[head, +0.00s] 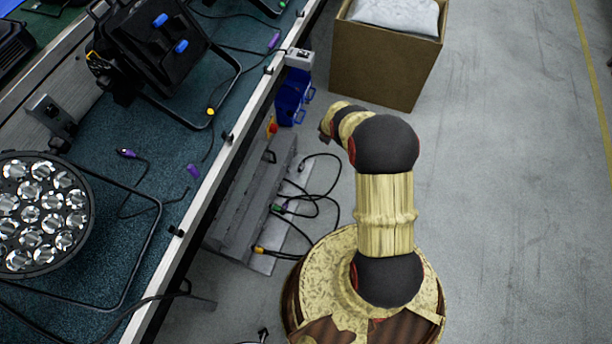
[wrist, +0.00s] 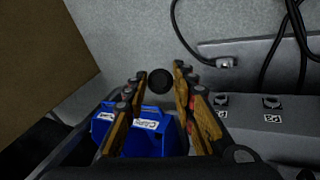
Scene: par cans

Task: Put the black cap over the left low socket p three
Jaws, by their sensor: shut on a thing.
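The black cap (wrist: 160,80) is a small dark round thing between my fingertips in the wrist view. My gripper (wrist: 161,76) is shut on it and holds it in front of the blue bins. In the head view my gripper is mostly hidden behind my arm. Two dark low sockets show on the grey box at the right of the wrist view, a left one (wrist: 221,100) and a right one (wrist: 272,102), each with a small white label.
Blue bins (head: 291,97) stand beside the grey box (head: 247,205); they show below the cap in the wrist view. Black cables (head: 318,207) loop out of the box. A cardboard box (head: 385,62) stands behind. The bench (head: 130,185) with lamps is left; floor is clear right.

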